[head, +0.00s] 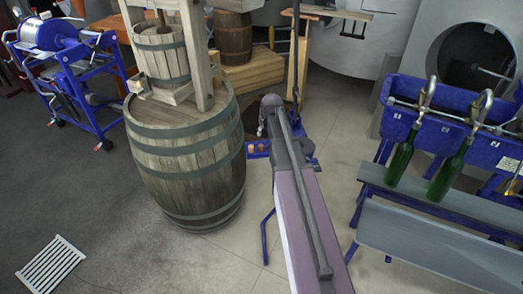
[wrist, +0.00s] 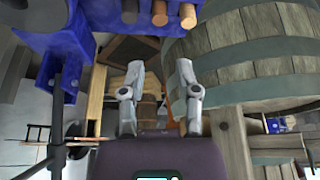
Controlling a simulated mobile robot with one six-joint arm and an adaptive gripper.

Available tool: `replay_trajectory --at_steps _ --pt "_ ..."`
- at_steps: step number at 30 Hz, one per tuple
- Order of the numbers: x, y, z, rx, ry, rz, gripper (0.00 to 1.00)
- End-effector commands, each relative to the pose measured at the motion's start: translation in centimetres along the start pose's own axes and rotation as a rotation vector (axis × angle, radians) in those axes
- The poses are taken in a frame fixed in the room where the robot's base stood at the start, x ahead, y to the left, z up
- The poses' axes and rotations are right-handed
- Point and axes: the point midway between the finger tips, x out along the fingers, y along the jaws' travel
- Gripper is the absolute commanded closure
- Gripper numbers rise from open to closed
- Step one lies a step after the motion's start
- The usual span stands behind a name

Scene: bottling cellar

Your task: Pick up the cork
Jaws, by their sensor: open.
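Small brown corks stand side by side on a blue holder (head: 258,155) beyond the barrel's right side. In the wrist view, a light brown cork (wrist: 188,16) and a darker cork (wrist: 160,13) are at the top edge, beside the blue bracket (wrist: 70,35), partly cut off. My gripper (wrist: 160,68) is open with nothing between its fingers. It is apart from the corks; in the head view my arm mostly hides it.
A large wooden barrel (head: 185,165) with a press on top stands close left of my arm. A bench (head: 440,200) with green bottles (head: 400,160) and a blue filler (head: 440,135) is on the right. Floor is clear at front left, except a grate (head: 50,268).

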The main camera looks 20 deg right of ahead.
Motion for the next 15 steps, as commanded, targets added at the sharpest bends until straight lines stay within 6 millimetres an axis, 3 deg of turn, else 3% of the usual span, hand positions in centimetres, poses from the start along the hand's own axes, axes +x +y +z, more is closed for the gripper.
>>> replay_trajectory --at_steps 15 --pt "4.5 0.1 0.1 0.001 0.000 0.000 0.58"
